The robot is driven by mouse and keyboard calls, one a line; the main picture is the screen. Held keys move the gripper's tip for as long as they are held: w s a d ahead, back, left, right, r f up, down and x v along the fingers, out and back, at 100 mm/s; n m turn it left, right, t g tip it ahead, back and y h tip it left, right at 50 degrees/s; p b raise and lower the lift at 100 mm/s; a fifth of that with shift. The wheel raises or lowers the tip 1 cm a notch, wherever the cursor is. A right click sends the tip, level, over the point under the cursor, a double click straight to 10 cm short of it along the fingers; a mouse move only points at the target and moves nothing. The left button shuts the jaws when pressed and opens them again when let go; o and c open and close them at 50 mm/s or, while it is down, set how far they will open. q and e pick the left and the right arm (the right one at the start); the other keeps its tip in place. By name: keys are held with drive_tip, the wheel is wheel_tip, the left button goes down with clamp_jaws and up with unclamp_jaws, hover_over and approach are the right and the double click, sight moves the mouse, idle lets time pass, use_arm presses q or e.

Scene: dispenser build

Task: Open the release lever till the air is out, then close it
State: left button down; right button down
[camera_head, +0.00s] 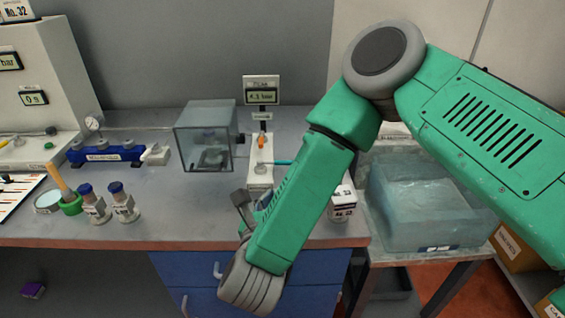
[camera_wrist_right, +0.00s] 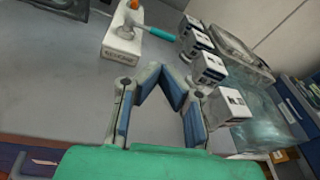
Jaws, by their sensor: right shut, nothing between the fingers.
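The release lever is a teal handle (camera_head: 282,162) sticking out to the right from a white block (camera_head: 258,180) with an orange knob (camera_head: 261,141) on top. The teal handle (camera_wrist_right: 160,34) and the white block (camera_wrist_right: 121,46) also show in the right wrist view. A display (camera_head: 262,97) behind the block reads about 4.3 bar, in small digits. My right gripper (camera_head: 243,200) is in front of the block, partly hidden by my forearm. In the wrist view its fingers (camera_wrist_right: 160,70) are shut and empty, apart from the handle. My left gripper is out of view.
A clear chamber (camera_head: 205,135) stands left of the lever block. Several white boxes (camera_wrist_right: 208,68) stand close to the right finger. A translucent bin (camera_head: 425,205) is beyond the table's right edge. Bottles (camera_head: 123,205) and a blue manifold (camera_head: 105,155) are at left. The table front middle is clear.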

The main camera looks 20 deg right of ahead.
drive_tip(key=m+h, duration=0.1)
drive_tip(key=m, duration=0.2)
drive_tip(key=shift+g, duration=0.3)
approach(284, 164)
drive_tip(key=p+x, duration=0.1)
drive_tip(key=x, duration=0.6)
drive_tip(key=shift+d, duration=0.15)
drive_tip(key=shift+w+d+f, duration=0.15)
drive_tip(key=shift+w, duration=0.25)
